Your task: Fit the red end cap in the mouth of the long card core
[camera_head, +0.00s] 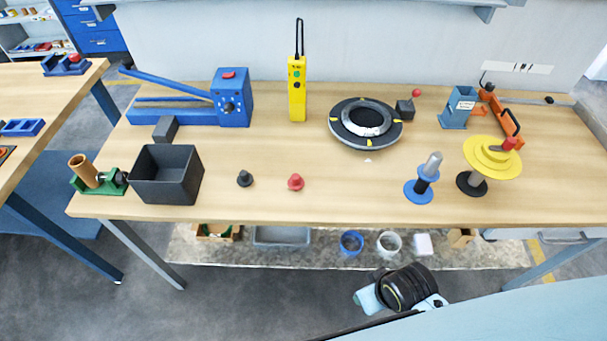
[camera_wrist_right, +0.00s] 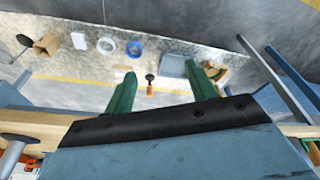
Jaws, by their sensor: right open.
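The red end cap (camera_head: 295,183) stands on the bench near its front edge, a little left of the middle. A brown card core (camera_head: 83,168) sits tilted in a green holder (camera_head: 98,183) at the bench's left end. Its open mouth faces up and to the left. The red cap and the core are well apart. My right gripper shows in the right wrist view (camera_wrist_right: 161,72). Its two green fingers are spread with nothing held between them. It points toward the floor in front of the bench. My left gripper is not in view.
A dark cap (camera_head: 245,179) and an open black bin (camera_head: 166,175) stand between the red cap and the core. A ring turntable (camera_head: 365,123), blue spool (camera_head: 420,185) and yellow disc stand (camera_head: 492,160) are to the right.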

